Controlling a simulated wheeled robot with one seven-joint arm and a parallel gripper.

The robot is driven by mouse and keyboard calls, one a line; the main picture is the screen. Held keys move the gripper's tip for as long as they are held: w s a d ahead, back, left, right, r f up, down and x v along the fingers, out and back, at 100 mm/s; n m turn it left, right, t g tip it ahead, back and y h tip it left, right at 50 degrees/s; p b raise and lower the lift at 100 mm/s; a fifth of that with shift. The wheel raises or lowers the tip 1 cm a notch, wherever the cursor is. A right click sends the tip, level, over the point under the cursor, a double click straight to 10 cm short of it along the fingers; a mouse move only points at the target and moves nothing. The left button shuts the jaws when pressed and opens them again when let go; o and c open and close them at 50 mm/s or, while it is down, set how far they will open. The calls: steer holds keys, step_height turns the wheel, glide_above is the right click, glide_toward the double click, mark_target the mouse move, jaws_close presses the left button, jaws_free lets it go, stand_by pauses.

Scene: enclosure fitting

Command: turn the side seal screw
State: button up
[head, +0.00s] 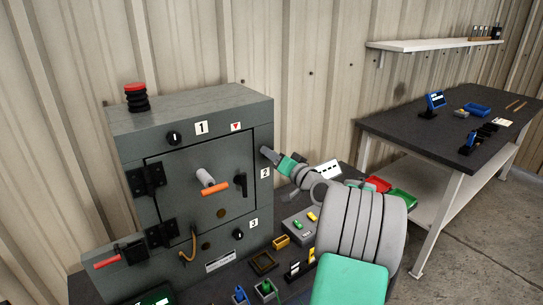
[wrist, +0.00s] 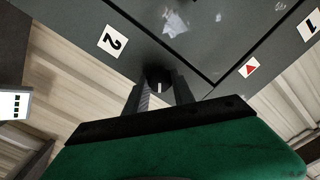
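The grey enclosure (head: 190,110) stands on a dark bench in the head view. In the wrist view a small dark round screw head or knob (wrist: 159,78) with a white line sits on the enclosure's side, near the label 2 (wrist: 112,40). I take it to be the side seal screw; my gripper hides it in the head view. My gripper (head: 266,152) reaches the enclosure's right side by that label. In the wrist view its two dark fingers (wrist: 160,92) are apart, one on each side of the screw. I cannot tell whether they press on it.
The enclosure's front has an orange-tipped handle (head: 214,188), a black lever (head: 241,190) and hinges at left. A red button (head: 135,90) stands on top. Small parts and a grey box (head: 300,226) lie on the bench. A second table (head: 440,118) stands at right.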

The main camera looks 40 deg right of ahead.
steer(key=o, duration=0.5)
steer(key=shift+c, duration=0.2)
steer(key=s+b, duration=0.1)
steer(key=s, duration=0.7)
steer(key=shift+w, duration=0.1)
